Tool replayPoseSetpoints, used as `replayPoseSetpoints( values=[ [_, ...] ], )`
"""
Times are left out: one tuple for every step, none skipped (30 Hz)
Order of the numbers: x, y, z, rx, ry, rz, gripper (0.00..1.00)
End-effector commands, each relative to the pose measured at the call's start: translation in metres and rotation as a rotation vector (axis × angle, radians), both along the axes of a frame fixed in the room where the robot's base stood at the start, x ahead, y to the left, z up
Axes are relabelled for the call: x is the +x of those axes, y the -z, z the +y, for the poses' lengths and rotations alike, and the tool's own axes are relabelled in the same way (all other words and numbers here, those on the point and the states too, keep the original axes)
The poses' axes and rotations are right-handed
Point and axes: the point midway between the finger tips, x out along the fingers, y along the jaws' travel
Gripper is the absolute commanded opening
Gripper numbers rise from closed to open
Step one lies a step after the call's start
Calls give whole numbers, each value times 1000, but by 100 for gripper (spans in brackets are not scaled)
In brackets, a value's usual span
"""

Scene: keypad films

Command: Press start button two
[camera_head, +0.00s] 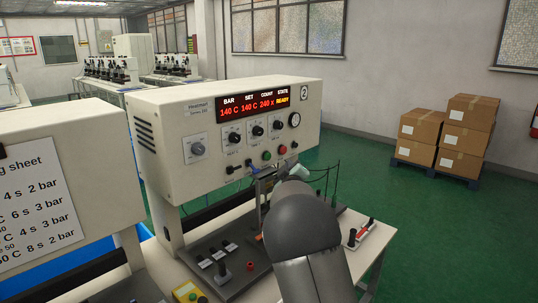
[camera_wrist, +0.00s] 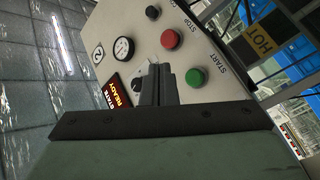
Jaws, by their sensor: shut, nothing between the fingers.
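The green start button (camera_head: 266,155) is on the front panel of the cream machine (camera_head: 180,120) marked 2, left of the red stop button (camera_head: 282,149). In the wrist view the green button (camera_wrist: 195,78), labelled START, sits just right of my fingertips, and the red button (camera_wrist: 171,39) is above it. My gripper (camera_wrist: 155,70) is shut and empty, pointing at the panel. Its fingertips are beside the green button, not over it; any remaining gap to the panel is hard to judge. In the head view my gripper (camera_head: 257,173) is just below the buttons, partly hidden by my arm.
The display (camera_head: 258,103) reads READY. Knobs (camera_head: 257,131) and a gauge (camera_head: 294,119) are close to the buttons. A second machine (camera_head: 60,170) with a sheet stands at left. Levers (camera_head: 223,268) stand on the bench below. Boxes (camera_head: 465,125) are far right.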

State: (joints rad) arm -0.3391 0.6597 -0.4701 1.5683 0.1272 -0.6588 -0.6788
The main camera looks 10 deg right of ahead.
Motion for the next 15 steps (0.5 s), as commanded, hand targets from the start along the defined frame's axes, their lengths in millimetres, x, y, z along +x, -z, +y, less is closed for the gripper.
replayPoseSetpoints(
  values=[
    [6, -4, 6, -1, -2, 2, 0],
    [10, -5, 9, -1, -1, 2, 0],
    [14, -5, 13, -2, -2, 2, 0],
    [18, -5, 15, -1, -2, 2, 0],
    [21, -4, 18, -2, -2, 2, 0],
    [25, -4, 22, -2, -3, 2, 0],
    [28, -4, 24, -1, -2, 2, 0],
    [31, 0, 26, 0, -1, 0, 0],
    [34, 1, 29, 0, -2, -1, 0],
    [36, 1, 31, 0, -1, -1, 0],
    [39, 1, 32, 0, 0, 0, 0],
    [41, 1, 34, 0, 0, 0, 0],
    [43, 1, 36, -1, -1, -1, 0],
    [44, 0, 37, -1, -1, -1, 0],
    [45, 0, 38, 0, 0, 0, 0]
  ],
)
